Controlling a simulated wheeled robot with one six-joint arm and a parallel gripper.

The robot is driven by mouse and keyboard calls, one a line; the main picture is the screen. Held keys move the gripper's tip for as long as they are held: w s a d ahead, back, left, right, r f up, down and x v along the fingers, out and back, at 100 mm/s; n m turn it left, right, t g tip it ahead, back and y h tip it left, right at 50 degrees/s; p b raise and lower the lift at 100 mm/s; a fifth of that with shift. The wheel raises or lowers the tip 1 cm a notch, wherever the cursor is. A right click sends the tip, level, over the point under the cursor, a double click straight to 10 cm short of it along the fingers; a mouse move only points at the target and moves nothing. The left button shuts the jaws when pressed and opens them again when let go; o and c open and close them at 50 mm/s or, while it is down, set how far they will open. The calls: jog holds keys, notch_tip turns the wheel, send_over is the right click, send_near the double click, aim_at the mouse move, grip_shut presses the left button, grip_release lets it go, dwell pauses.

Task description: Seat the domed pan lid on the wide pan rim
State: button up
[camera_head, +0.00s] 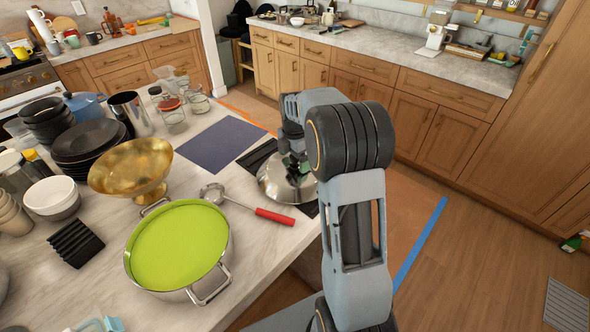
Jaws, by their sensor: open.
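The wide pan (215,277) is steel with two side handles and stands on the island near its front edge. A flat bright green surface (180,245) fills its top inside the rim. The domed pan lid (272,184) is shiny metal and rests near the island's right edge, partly on a dark mat. My gripper (295,172) is above the lid, around its top, with greenish fingertips. My arm hides part of the lid, and whether the fingers touch the lid's knob cannot be seen.
A ladle with a red handle (274,216) lies between pan and lid. A gold footed bowl (132,168) stands behind the pan. Stacked dark plates (88,142), bowls and glass jars crowd the left and back. A dark blue mat (220,145) lies bare behind the lid.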

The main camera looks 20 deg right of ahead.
jog(key=shift+f, duration=0.25)
jog(key=shift+s, duration=0.1)
jog(key=c, duration=0.9)
jog(key=shift+s+a+f, duration=0.1)
jog(key=shift+f, duration=0.1)
grip_shut()
